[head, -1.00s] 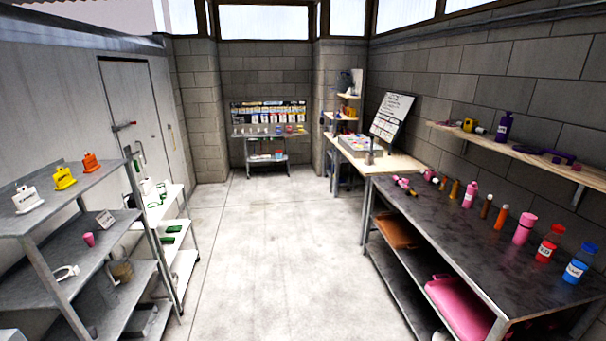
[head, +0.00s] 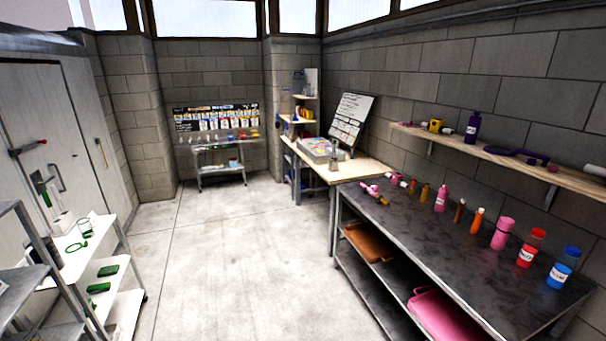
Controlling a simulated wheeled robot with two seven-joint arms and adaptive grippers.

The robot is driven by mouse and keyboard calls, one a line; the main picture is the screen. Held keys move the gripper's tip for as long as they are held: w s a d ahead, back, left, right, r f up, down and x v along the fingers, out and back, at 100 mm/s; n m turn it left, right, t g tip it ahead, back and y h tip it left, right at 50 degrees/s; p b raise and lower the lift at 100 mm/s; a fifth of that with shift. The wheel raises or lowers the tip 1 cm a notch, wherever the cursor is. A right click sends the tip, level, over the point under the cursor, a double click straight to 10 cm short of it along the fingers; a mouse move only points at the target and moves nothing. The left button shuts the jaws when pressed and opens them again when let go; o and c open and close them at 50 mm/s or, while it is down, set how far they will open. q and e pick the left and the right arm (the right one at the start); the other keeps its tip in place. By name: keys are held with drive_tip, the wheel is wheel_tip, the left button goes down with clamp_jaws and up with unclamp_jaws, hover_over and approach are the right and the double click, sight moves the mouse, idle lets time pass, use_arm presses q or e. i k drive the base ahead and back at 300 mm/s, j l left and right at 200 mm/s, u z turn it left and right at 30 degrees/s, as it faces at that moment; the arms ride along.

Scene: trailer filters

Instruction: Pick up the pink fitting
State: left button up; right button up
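A small pink piece (head: 370,188) lies at the far left end of the dark workbench (head: 440,235); it looks like a fitting, but it is too small to be sure. Another small pink item (head: 405,125) sits at the left end of the wooden wall shelf (head: 500,150). A pink bottle (head: 441,199) and a pink cylinder (head: 502,233) stand farther right on the workbench. Neither of my grippers is in view.
Red (head: 531,249) and blue (head: 564,268) bottles stand at the workbench's near end. A pink case (head: 440,315) lies on its lower shelf. A white shelf unit (head: 95,255) stands at the left. The concrete floor (head: 230,250) between is clear.

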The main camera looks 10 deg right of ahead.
sight(367, 189)
drive_tip(key=i+j+z, duration=0.15)
drive_tip(key=i+z, duration=0.2)
drive_tip(key=i+j+z, duration=0.6)
drive_tip(key=i+z, duration=0.15)
drive_tip(key=i, duration=0.05)
